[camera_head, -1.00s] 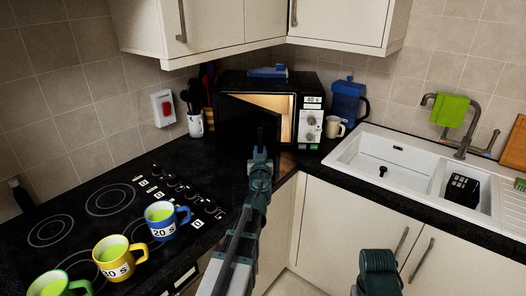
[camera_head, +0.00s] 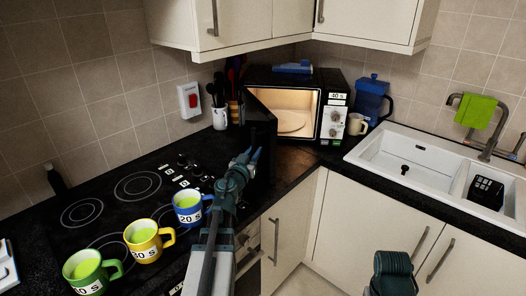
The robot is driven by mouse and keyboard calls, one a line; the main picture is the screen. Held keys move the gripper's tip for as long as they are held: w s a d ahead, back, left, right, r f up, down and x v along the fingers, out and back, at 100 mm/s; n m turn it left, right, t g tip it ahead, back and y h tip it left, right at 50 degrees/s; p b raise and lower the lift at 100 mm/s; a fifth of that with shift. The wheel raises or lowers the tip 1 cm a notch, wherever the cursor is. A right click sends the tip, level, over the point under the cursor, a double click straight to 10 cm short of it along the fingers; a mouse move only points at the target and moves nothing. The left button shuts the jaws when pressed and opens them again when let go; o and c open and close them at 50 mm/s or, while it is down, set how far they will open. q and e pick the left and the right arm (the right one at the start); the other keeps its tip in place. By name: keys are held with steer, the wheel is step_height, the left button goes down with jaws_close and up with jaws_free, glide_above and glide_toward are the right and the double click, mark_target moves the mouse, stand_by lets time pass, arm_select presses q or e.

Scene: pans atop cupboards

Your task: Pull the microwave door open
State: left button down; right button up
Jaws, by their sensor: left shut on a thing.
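The black microwave (camera_head: 338,113) stands in the counter's corner. Its door (camera_head: 261,125) is swung wide open toward me and to the left, and the lit inside with a round turntable (camera_head: 291,122) shows. My left gripper (camera_head: 249,157) is at the door's free edge, shut on the door. The exact grip is partly hidden by the gripper itself. Part of my right arm shows at the bottom right, but its gripper is not in view.
A blue mug (camera_head: 188,212), a yellow mug (camera_head: 144,245) and a green mug (camera_head: 86,275) stand on the hob (camera_head: 137,186) left of my arm. A cream mug (camera_head: 356,124) and blue jug (camera_head: 370,101) stand right of the microwave.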

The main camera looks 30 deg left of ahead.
arm_select(q)
steer(key=shift+s+a, duration=0.6)
steer(key=shift+a, duration=0.2)
steer(key=shift+s+a, duration=0.6)
steer(key=shift+a, duration=0.15)
steer(key=c, duration=0.9)
jaws_free()
steer(key=shift+o, duration=0.2)
steer(key=shift+d, duration=0.1)
